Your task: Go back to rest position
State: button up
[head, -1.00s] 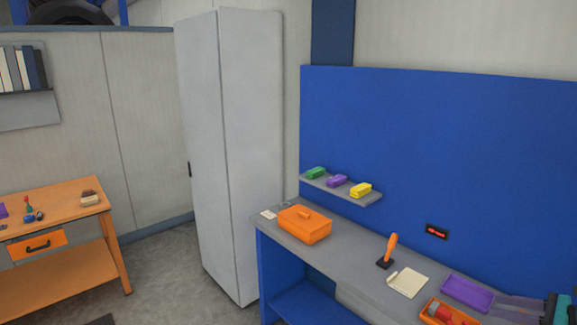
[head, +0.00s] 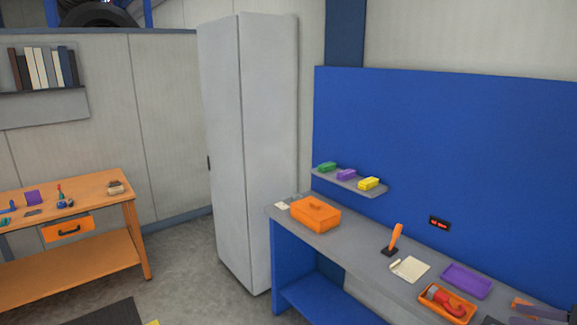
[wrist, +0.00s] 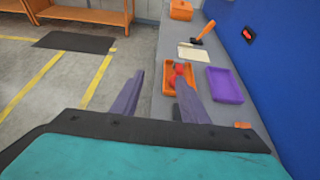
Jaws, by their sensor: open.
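My gripper (wrist: 160,78) shows in the wrist view as two purple fingers spread apart, with nothing between them. It is beside the front edge of the grey workbench (wrist: 205,55), and the right finger overlaps the orange tray in the picture. The orange tray (head: 427,300) holds a red tool (head: 450,303). A purple tray (head: 467,281) lies empty next to it; both trays also show in the wrist view.
On the bench are an orange box (head: 316,214), an orange-handled tool (head: 394,239) and a notepad (head: 410,269). A shelf (head: 343,181) holds green, purple and yellow blocks. A tall grey cabinet (head: 250,150) and an orange table (head: 90,190) stand left; open floor lies between.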

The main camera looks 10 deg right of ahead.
jog(key=w+a+f+n+g+y+b, duration=0.1)
jog(key=w+a+f+n+g+y, duration=0.1)
jog(key=w+a+f, duration=0.65)
jog(key=w+a+f+n+g+y+b, duration=0.15)
jog(key=w+a+f, duration=0.3)
jog(key=a, duration=0.65)
jog(key=a+f+n+g+y+b, duration=0.15)
jog(key=a+f+g, duration=0.25)
jog(key=a+f, duration=0.7)
jog(key=a+f+n+g+b, duration=0.25)
jog(key=a+f, duration=0.55)
jog(key=a, duration=0.7)
jog(key=s+a+f+n+g+h+b, duration=0.15)
jog(key=s+a+f+n+g, duration=0.25)
jog(key=s+a+f, duration=0.5)
jog(key=s+a+f+n+g+h+b, duration=0.1)
jog(key=s+a+f+n+g+h, duration=0.4)
jog(key=s+f, duration=0.55)
jog(key=s+d+f+n+h+b, duration=0.1)
jog(key=s+f+n+h, duration=0.3)
jog(key=s, duration=0.5)
jog(key=d+f+n+t+h, duration=0.1)
jog(key=d+f+n, duration=0.1)
jog(key=d+n, duration=0.4)
jog(key=shift+w+d+n+t, duration=0.15)
jog(key=shift+w+n+t, duration=0.2)
jog(key=shift+n, duration=1.3)
